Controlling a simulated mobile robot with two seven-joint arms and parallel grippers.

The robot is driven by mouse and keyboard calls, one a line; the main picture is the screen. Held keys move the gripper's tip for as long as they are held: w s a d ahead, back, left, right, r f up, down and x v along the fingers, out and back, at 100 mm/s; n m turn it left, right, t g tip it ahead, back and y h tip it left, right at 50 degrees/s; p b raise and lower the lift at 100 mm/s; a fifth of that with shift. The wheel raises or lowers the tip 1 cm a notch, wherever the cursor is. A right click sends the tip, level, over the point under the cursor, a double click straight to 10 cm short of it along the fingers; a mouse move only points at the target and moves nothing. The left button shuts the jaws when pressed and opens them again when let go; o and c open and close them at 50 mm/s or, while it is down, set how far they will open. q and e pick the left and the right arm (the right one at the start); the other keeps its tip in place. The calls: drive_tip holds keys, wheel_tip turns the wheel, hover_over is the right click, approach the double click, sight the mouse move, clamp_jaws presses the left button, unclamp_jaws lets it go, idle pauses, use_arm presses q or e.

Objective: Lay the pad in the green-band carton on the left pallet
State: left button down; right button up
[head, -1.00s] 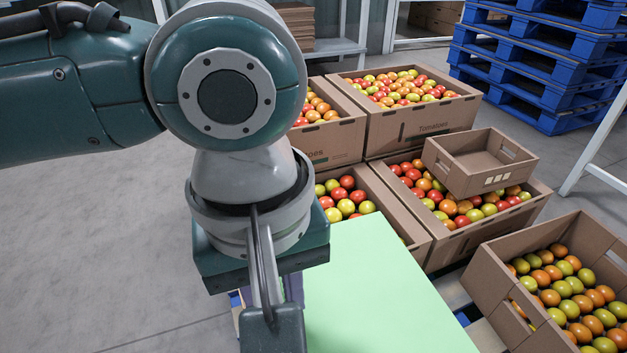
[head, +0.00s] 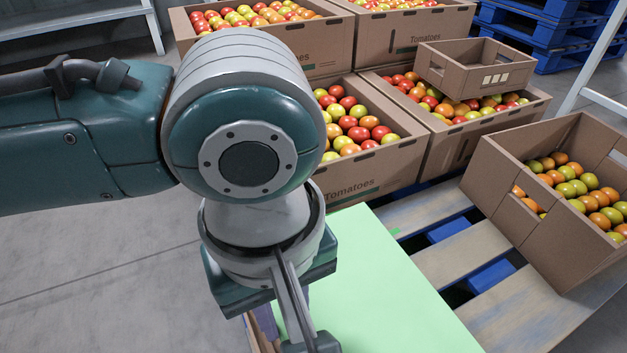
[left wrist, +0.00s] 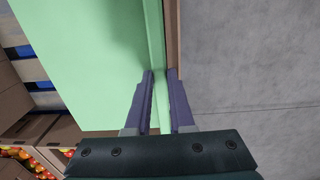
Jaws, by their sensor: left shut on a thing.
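The pad (head: 375,290) is a flat pale green sheet at the bottom middle of the head view. It also fills the upper left of the left wrist view (left wrist: 85,60). My left gripper (left wrist: 160,78) is shut on the pad's edge, with one purple finger on each side. In the head view my left arm hides most of this gripper (head: 268,322). A brown cardboard wall (left wrist: 173,35) runs along the pad's edge in the wrist view; I cannot tell whether it is the green-band carton. My right gripper is in neither view.
Cartons of tomatoes (head: 360,185) stand just beyond the pad. A small empty carton (head: 478,72) rests on one. A tilted carton of tomatoes (head: 540,215) stands at right. Bare pallet slats (head: 470,255) show beside the pad. Blue pallets (head: 550,45) are stacked behind.

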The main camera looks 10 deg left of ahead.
sight(284, 323)
use_arm(q)
drive_tip(key=shift+f+b, duration=1.5)
drive_tip(key=shift+b, duration=0.2)
drive_tip(key=shift+s+f, duration=0.1)
drive_tip(key=shift+f, duration=0.25)
wheel_tip(284, 323, down, 8)
drive_tip(key=b, duration=0.2)
drive_tip(key=shift+r, duration=0.15)
drive_tip(key=c, duration=0.7)
unclamp_jaws()
drive_tip(key=c, duration=0.3)
drive_tip(key=shift+r, duration=0.1)
wheel_tip(284, 323, up, 10)
drive_tip(key=p, duration=1.2)
